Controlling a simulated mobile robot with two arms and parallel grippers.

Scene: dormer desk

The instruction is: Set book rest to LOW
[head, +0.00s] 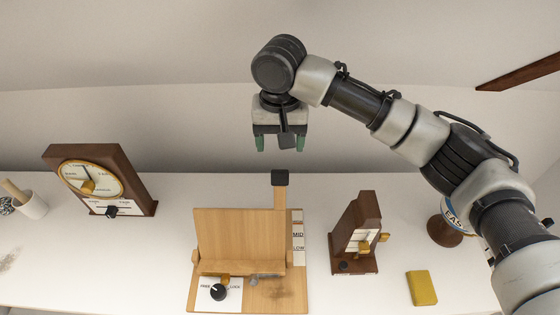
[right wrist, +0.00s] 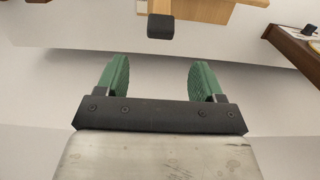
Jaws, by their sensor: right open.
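The wooden book rest (head: 240,238) stands on the desk, its panel leaning up from a flat base. A post (head: 279,198) with a black square cap (head: 280,178) rises behind the panel's right side; the cap also shows in the right wrist view (right wrist: 160,26). A white scale strip (head: 298,238) on the right reads MID and LOW; its upper part is hard to read. A black knob (head: 218,292) sits on a FREE/LOCK plate at the base; its setting is unclear. My right gripper (head: 280,144) is open and empty, above and behind the cap, apart from it. My left gripper is out of view.
A smaller wooden device (head: 357,233), a yellow block (head: 422,288) and a round object on a wooden stand (head: 443,231) are at right. A sloped wall rises behind the desk (head: 170,240).

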